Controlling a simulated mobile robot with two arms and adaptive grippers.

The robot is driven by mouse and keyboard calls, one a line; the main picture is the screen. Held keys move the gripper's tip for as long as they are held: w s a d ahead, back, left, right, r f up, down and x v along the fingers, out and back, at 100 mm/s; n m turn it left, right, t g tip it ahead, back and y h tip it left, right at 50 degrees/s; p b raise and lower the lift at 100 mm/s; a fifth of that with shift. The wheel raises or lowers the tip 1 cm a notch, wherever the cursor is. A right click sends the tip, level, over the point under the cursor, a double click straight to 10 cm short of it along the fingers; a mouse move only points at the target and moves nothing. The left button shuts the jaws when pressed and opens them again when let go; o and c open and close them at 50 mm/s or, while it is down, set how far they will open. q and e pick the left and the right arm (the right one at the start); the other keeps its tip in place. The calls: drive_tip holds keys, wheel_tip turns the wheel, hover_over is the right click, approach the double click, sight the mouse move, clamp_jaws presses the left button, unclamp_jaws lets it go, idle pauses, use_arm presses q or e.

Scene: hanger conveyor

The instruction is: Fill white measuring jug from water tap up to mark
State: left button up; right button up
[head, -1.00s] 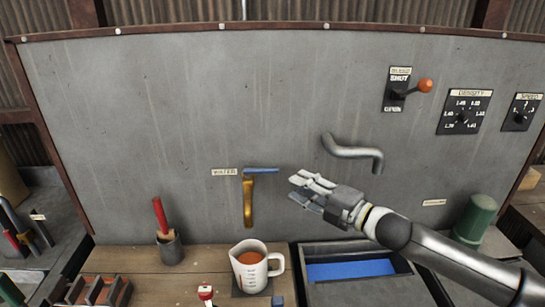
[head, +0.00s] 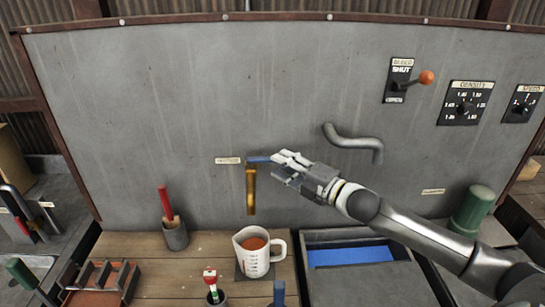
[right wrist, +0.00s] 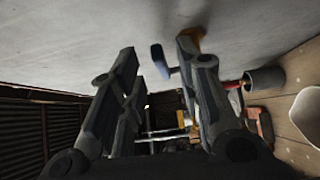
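The white measuring jug (head: 252,263) stands upright on a dark square pad on the wooden bench, below the tap. It holds orange-brown liquid and has red marks on its side. The brass water tap (head: 251,190) sticks out of the grey panel, with a blue lever (head: 258,160) pointing right. No stream shows below the spout. My right gripper (head: 282,165) is at the free end of the lever. In the right wrist view, its fingers (right wrist: 155,75) are apart and the blue lever (right wrist: 160,60) shows between them; contact is unclear. My left gripper is not in view.
A curved grey pipe (head: 355,141) juts from the panel above my right arm. A sunken tray with a blue inside (head: 350,256) lies right of the jug. A cup with a red-handled tool (head: 175,235) stands left.

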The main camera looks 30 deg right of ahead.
drive_tip(key=shift+p+x, duration=0.7)
drive_tip(key=shift+x, duration=1.5)
clamp_jaws()
